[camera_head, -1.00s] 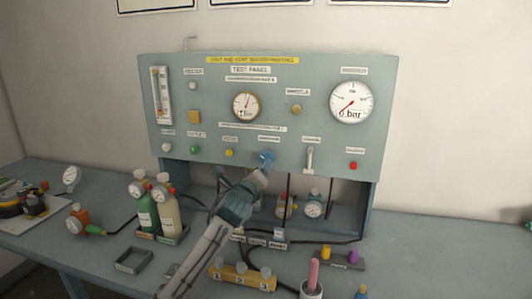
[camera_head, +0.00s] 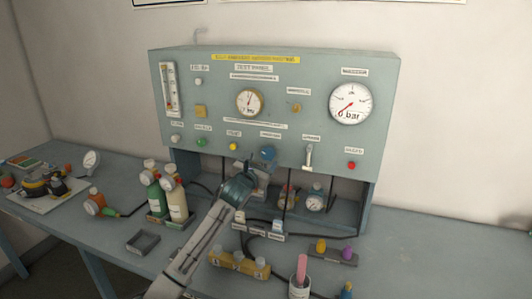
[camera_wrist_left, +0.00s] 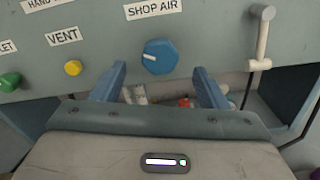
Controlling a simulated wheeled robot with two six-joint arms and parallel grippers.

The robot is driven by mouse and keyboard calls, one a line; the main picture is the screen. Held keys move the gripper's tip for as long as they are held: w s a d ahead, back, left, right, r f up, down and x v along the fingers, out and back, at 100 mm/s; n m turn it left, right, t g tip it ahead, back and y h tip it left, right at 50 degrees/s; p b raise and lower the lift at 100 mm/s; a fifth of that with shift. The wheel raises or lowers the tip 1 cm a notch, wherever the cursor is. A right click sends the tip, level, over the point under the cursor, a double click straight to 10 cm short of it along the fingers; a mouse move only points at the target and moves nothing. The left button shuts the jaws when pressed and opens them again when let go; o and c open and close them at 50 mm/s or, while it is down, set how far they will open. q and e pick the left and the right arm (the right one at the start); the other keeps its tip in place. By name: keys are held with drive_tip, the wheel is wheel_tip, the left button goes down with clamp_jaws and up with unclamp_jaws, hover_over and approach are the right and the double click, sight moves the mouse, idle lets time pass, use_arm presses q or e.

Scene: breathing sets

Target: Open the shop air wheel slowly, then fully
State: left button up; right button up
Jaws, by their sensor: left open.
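The shop air wheel is a blue knob (camera_wrist_left: 160,57) with a white pointer mark, under the label "SHOP AIR" (camera_wrist_left: 153,9) in the left wrist view. In the head view the wheel (camera_head: 268,152) sits low on the grey-green test panel (camera_head: 225,100). My left gripper (camera_wrist_left: 160,88) is open, with its two blue fingers below and to either side of the wheel, apart from it. In the head view my left gripper (camera_head: 252,172) is just below the wheel. The right gripper is not in view.
A yellow vent knob (camera_wrist_left: 73,68) is left of the wheel and a white lever (camera_wrist_left: 263,38) is right of it. Two bottles (camera_head: 165,197) stand in a tray left of my arm. A yellow numbered block (camera_head: 240,264) lies on the bench in front.

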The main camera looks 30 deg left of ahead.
sight(267, 154)
use_arm(q)
drive_tip(key=shift+p+x, duration=0.6)
drive_tip(key=shift+x, duration=1.85)
drive_tip(key=shift+c, duration=0.4)
drive_tip(key=c, duration=0.9)
drive_tip(key=shift+n, duration=0.3)
